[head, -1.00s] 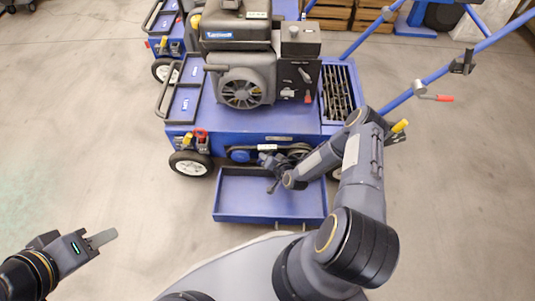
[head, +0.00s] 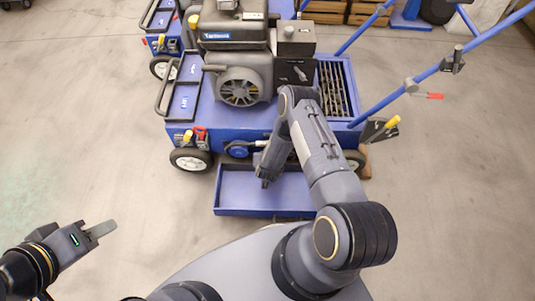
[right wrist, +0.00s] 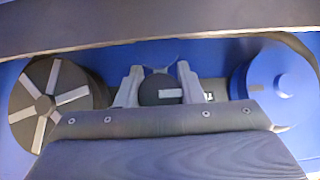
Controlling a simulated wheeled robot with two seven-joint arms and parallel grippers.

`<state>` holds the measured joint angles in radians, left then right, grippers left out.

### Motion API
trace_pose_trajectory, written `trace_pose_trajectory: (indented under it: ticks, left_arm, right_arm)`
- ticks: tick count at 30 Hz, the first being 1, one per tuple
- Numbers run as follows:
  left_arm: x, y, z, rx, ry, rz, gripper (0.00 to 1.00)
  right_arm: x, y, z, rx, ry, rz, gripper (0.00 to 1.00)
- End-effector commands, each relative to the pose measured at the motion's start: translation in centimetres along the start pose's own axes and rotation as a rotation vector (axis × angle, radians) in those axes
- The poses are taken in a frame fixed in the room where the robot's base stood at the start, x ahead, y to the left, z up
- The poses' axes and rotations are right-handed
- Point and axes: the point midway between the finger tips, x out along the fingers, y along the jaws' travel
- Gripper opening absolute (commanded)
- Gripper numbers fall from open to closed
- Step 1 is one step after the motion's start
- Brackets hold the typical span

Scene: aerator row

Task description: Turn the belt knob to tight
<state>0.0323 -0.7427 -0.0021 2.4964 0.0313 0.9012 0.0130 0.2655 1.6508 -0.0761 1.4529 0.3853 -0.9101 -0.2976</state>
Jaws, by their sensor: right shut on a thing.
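The belt knob (right wrist: 149,92) is round and black with a pale grey pointer bar, which lies roughly level in the right wrist view. My right gripper (right wrist: 160,78) has one finger on each side of it and is shut on it. A dark label with pale letters (right wrist: 209,97) shows partly beside the right finger; the rest is hidden. In the head view my right arm hides the knob and the fingertips. My left gripper (head: 101,230) is at the lower left, away from the machine; its finger gap cannot be made out.
A dark spoked pulley (right wrist: 55,100) and a blue round cover (right wrist: 275,82) flank the knob. The blue aerator (head: 235,118) carries a black engine (head: 238,85). A blue tray (head: 232,211) sits low in front. A second machine stands behind; floor at left is clear.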

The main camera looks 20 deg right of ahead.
Motion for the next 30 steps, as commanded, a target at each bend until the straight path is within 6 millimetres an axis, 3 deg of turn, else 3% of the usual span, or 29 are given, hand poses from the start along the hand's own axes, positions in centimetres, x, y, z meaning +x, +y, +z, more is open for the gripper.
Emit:
trace_pose_trajectory:
  ticks: [17, 18, 19, 30]
  left_arm:
    - [0.00, 0.00, 0.00, 0.000, 0.000, 0.000, 0.36]
    - [0.00, 0.00, 0.00, 0.000, 0.000, 0.000, 0.36]
    - [0.00, 0.00, 0.00, 0.000, 0.000, 0.000, 0.36]
    - [-0.39, 0.18, -0.20, 0.000, 0.000, 0.000, 0.36]
  right_arm:
    - [0.03, 0.08, 0.02, -0.021, -0.001, 0.022, 0.11]
    - [0.03, 0.08, 0.02, -0.021, -0.001, 0.022, 0.38]
    - [0.03, 0.08, 0.02, -0.021, -0.001, 0.022, 0.42]
    - [-0.83, 0.01, -0.10, -0.021, -0.001, 0.021, 0.42]
